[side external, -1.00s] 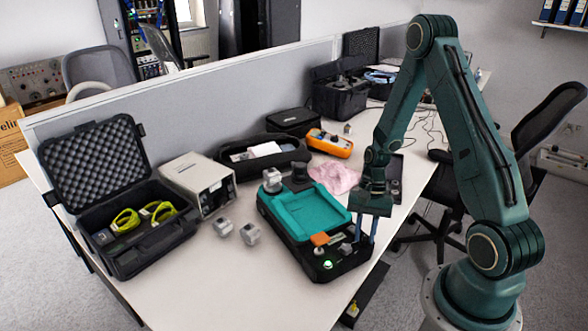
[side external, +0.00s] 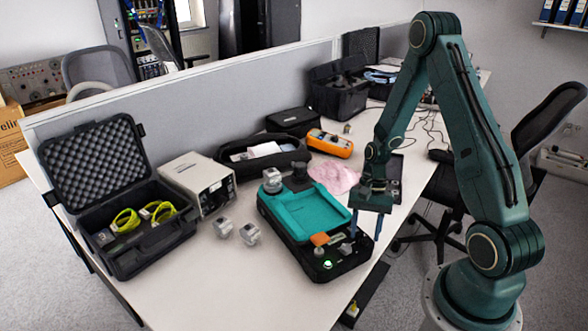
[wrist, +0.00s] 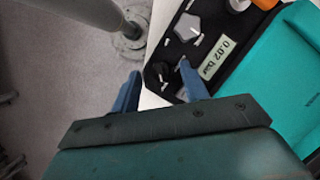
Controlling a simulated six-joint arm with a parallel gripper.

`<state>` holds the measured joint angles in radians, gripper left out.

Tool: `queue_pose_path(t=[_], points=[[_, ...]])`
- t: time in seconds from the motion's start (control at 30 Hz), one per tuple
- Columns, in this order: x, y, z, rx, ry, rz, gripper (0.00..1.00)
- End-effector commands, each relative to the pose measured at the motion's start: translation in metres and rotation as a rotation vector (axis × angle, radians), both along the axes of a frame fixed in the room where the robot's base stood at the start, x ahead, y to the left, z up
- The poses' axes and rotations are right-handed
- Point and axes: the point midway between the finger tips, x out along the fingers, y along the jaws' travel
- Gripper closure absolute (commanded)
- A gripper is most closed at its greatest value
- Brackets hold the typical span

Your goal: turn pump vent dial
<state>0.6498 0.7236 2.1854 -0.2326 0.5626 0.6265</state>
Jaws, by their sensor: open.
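The pump unit is a black case (side external: 352,262) with a teal top (side external: 305,212), standing on the table. In the wrist view its panel carries a grey pointer knob (wrist: 187,27), a label reading 0.02 bar (wrist: 217,57) and a small dark knob (wrist: 160,76). I cannot tell for certain which knob is the vent dial. My gripper (side external: 366,230) points down at the unit's right front end, its fingers apart and empty. In the wrist view my gripper (wrist: 160,70) has the dark knob roughly between its fingertips; contact cannot be told.
The front table is clear.

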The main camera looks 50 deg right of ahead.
Motion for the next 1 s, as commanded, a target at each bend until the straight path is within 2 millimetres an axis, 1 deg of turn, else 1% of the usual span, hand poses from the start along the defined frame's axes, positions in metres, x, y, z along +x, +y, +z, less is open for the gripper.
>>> queue_pose_path(t=[0.27,0.5,0.7,0.8,1.0], points=[[0.006,-0.013,0.031,-0.003,-0.005,-0.002,0.55],[0.012,-0.028,0.07,-0.004,-0.006,-0.002,0.55],[0.016,-0.038,0.098,-0.003,-0.003,-0.001,0.55],[0.017,-0.042,0.108,-0.002,-0.003,-0.001,0.55],[0.019,-0.046,0.119,-0.002,-0.002,-0.002,0.55]])
